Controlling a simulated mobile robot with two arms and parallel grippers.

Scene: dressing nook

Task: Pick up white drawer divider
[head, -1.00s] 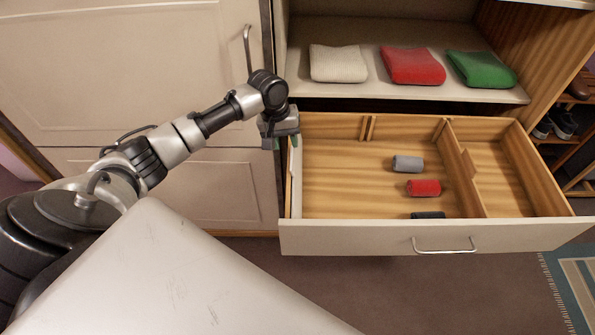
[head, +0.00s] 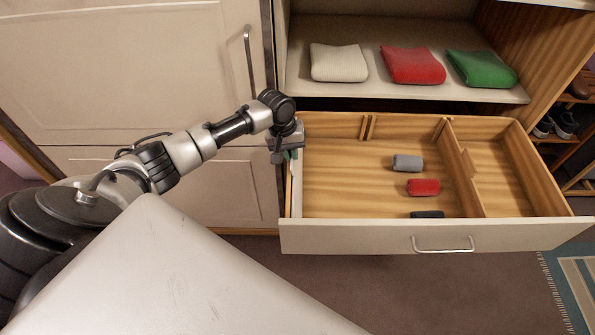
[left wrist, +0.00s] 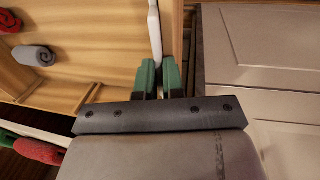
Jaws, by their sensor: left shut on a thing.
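The white drawer divider (head: 298,186) stands on edge along the left inner wall of the open drawer in the head view. In the left wrist view the divider (left wrist: 154,30) shows as a narrow white strip that runs between the green fingers. My left gripper (head: 290,155) is at the drawer's left side, pointing down. In the left wrist view its green fingertips (left wrist: 160,76) are shut on the divider. The fingers hide part of the divider. My right gripper is not in view.
The open drawer (head: 350,235) holds a grey roll (head: 407,163), a red roll (head: 423,187) and a dark roll (head: 427,214). A wooden partition (head: 466,180) stands toward its right. White, red and green folded knits lie on the shelf (head: 430,92) above.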

